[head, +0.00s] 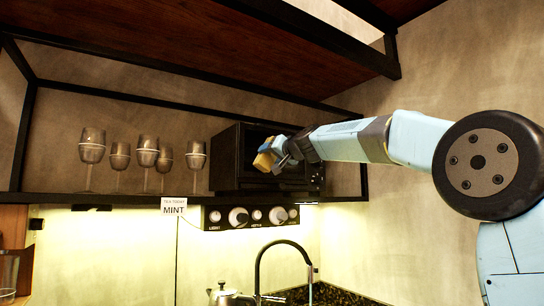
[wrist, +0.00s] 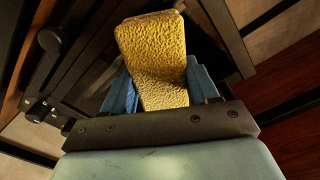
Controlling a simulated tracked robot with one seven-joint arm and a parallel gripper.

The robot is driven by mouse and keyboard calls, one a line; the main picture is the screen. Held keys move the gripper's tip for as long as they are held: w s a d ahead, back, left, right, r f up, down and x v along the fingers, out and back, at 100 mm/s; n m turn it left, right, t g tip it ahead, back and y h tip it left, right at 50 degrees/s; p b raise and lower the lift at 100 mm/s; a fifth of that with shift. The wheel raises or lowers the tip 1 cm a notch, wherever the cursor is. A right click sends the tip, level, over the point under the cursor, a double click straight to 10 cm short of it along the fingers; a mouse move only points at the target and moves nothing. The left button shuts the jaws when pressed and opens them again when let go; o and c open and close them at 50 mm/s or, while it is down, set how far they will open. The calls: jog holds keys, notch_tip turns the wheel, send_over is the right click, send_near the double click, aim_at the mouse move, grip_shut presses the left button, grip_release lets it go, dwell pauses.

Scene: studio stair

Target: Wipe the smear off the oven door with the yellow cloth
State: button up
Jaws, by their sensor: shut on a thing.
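My gripper (head: 277,152) is shut on the yellow cloth (head: 264,160), a folded block with a rough surface. In the wrist view the cloth (wrist: 156,55) stands out between the two blue fingers of my gripper (wrist: 160,88). The oven (head: 228,156) is a small black box on the shelf. My gripper and the cloth are in front of its door, which they partly hide. I cannot tell whether the cloth touches the door. I cannot make out a smear in either view.
Several stemmed glasses (head: 147,153) stand on the shelf left of the oven. A card reading MINT (head: 174,207) hangs at the shelf edge. Below are a knob panel (head: 250,216), a black tap (head: 260,262) and a metal kettle (head: 225,295). A wooden panel (head: 190,50) is overhead.

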jog(key=shift+w+a, duration=0.4)
jog(key=shift+w, duration=0.2)
dwell(0.3)
jog(key=w+d, duration=0.2)
jog(key=d, duration=0.1)
jog(key=shift+w+d, duration=0.1)
jog(key=shift+d, duration=0.05)
dwell(0.4)
jog(key=shift+s+a, duration=0.55)
jog(key=shift+a, duration=0.35)
jog(key=shift+s+a, duration=0.55)
jog(key=shift+a, duration=0.35)
